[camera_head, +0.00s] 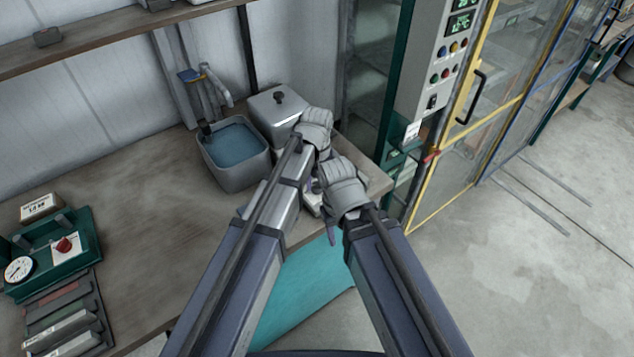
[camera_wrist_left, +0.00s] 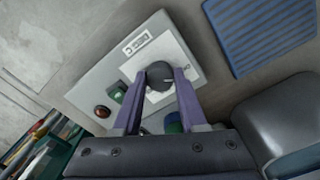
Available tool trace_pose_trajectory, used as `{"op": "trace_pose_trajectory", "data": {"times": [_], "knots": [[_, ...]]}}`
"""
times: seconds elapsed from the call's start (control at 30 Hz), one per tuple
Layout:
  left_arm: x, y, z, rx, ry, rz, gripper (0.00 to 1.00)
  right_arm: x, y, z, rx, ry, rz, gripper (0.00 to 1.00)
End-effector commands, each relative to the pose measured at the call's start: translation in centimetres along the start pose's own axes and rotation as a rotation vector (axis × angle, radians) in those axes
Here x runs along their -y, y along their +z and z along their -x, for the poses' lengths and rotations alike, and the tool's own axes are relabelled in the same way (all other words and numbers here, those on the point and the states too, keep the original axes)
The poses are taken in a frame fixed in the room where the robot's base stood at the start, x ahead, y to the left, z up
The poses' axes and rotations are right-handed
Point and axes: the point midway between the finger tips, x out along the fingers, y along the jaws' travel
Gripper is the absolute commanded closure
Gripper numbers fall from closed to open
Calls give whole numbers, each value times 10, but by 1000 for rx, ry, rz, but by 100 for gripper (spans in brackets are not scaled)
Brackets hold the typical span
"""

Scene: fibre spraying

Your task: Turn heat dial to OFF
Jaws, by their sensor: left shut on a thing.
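The heat dial (camera_wrist_left: 158,74) is a dark round knob on a grey control box (camera_wrist_left: 92,84), in the left wrist view. A white plate with faint markings lies behind it; I cannot read its setting. The two purple fingers of my left gripper (camera_wrist_left: 158,82) are shut on the knob, one on each side. In the head view the left gripper (camera_head: 311,186) is at the bench's right end, and the box is mostly hidden by my arms. My right arm ends close by in a grey glove cover; its jaws are too hidden to judge.
A water-filled grey basin (camera_head: 234,178) and a lidded metal container (camera_head: 270,106) stand close to my left gripper. A green gauge unit (camera_head: 88,238) is at left. The bench middle is clear.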

Motion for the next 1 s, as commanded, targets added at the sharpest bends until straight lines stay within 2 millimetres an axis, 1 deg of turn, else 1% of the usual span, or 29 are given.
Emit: {"op": "trace_pose_trajectory", "data": {"times": [0.2,0.6,0.63,0.87,1.0], "knots": [[0,0,0,0,0,31,100,0,0,0,0,0,0,50],[0,0,0,0,0,36,100,0,0,0,0,0,0,50],[0,0,0,0,0,35,55,0,0,0,0,0,0,50],[0,0,0,0,0,34,29,0,0,0,0,0,0,50],[0,0,0,0,0,34,29,0,0,0,0,0,0,50]]}}
